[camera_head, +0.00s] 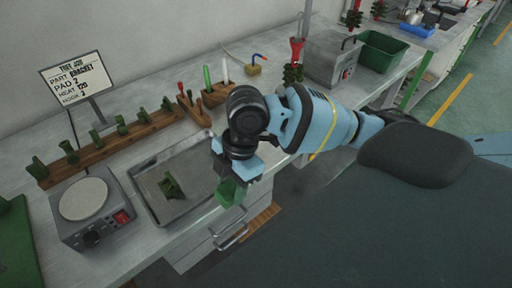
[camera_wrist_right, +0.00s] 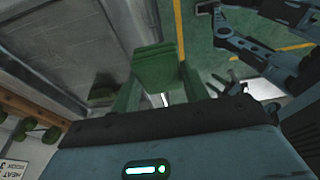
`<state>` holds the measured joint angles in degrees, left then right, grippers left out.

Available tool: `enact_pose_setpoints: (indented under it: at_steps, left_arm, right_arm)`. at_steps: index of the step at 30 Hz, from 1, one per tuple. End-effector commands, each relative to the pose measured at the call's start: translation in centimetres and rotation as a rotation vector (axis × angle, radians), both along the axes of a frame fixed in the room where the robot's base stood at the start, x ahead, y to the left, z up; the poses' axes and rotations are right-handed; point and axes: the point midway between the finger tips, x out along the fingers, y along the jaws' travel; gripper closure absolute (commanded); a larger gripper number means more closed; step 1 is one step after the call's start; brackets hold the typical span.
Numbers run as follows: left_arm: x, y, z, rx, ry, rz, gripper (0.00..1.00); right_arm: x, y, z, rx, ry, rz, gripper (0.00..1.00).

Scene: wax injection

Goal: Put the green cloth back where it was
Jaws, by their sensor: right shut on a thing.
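My right gripper (camera_head: 236,181) is over the front edge of the bench, just right of the metal tray. It is shut on a small green block-like bundle (camera_head: 227,194), which looks like the green cloth folded up. The bundle also shows between the green fingers in the right wrist view (camera_wrist_right: 157,68). It hangs clear of the tray, above the drawer front. My left gripper does not show clearly in either view.
The metal tray (camera_head: 151,205) holds a green bracket-like piece (camera_head: 170,186). A hot plate (camera_head: 84,199) stands to its left, with a green mat (camera_head: 18,250) further left. A wooden rack (camera_head: 130,136) of green pieces lies behind. A green bin (camera_head: 382,51) stands far right.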

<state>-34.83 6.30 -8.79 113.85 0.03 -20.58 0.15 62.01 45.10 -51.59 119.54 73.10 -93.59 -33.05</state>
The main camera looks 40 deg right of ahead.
Motion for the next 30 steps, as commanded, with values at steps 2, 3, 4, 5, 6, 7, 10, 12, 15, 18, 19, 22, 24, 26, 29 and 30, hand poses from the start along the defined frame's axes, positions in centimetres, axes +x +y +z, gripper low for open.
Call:
enact_pose_setpoints:
  at_steps: [2, 3, 4, 5, 6, 7, 10, 12, 15, 18, 19, 22, 24, 26, 29, 30]
  left_arm:
    - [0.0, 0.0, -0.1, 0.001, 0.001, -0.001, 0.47]
    - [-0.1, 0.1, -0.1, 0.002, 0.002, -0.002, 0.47]
    - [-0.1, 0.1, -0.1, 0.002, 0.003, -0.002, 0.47]
    - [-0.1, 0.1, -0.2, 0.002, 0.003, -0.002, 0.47]
    - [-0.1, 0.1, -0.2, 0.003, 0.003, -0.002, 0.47]
    - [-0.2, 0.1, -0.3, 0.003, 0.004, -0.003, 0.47]
    - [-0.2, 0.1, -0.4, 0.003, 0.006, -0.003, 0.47]
    - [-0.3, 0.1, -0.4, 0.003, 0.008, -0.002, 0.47]
    - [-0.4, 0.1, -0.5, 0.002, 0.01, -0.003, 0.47]
    - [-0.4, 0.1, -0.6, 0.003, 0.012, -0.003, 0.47]
    - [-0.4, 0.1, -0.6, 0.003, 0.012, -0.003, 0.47]
    - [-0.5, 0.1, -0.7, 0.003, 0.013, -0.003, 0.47]
    - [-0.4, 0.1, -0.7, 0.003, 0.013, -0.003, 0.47]
    - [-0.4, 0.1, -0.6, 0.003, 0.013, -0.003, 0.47]
    - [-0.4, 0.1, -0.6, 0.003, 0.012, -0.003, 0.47]
    - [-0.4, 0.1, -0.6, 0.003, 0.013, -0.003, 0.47]
  right_arm:
    - [0.8, -1.1, -0.1, -0.002, 0.0, -0.007, 0.77]
    - [1.2, -1.7, -0.2, -0.003, -0.001, -0.009, 0.77]
    - [1.6, -2.3, -0.3, -0.003, 0.001, -0.01, 0.77]
    - [2.0, -2.9, -0.3, -0.003, 0.001, -0.01, 0.77]
    - [2.6, -3.6, -0.5, -0.003, 0.001, -0.01, 0.77]
    - [3.0, -4.2, -0.5, -0.004, 0.0, -0.01, 0.77]
    - [4.3, -6.0, -0.7, -0.002, 0.0, -0.009, 0.77]
    - [5.3, -7.4, -0.9, -0.002, 0.001, -0.01, 0.77]
    - [6.5, -9.1, -1.0, -0.001, 0.0, -0.008, 0.77]
    - [7.5, -10.6, -1.2, -0.001, 0.0, -0.007, 0.77]
    - [7.8, -11.0, -1.3, -0.001, 0.001, -0.007, 0.77]
    - [8.4, -11.7, -1.3, -0.001, 0.0, -0.005, 0.77]
    - [8.5, -12.0, -1.4, 0.0, 0.0, -0.003, 0.77]
    - [8.6, -12.0, -1.4, 0.0, 0.0, -0.002, 0.77]
    - [8.6, -12.1, -1.4, 0.0, 0.0, -0.002, 0.77]
    - [8.7, -12.2, -1.4, -0.001, 0.0, -0.003, 0.77]
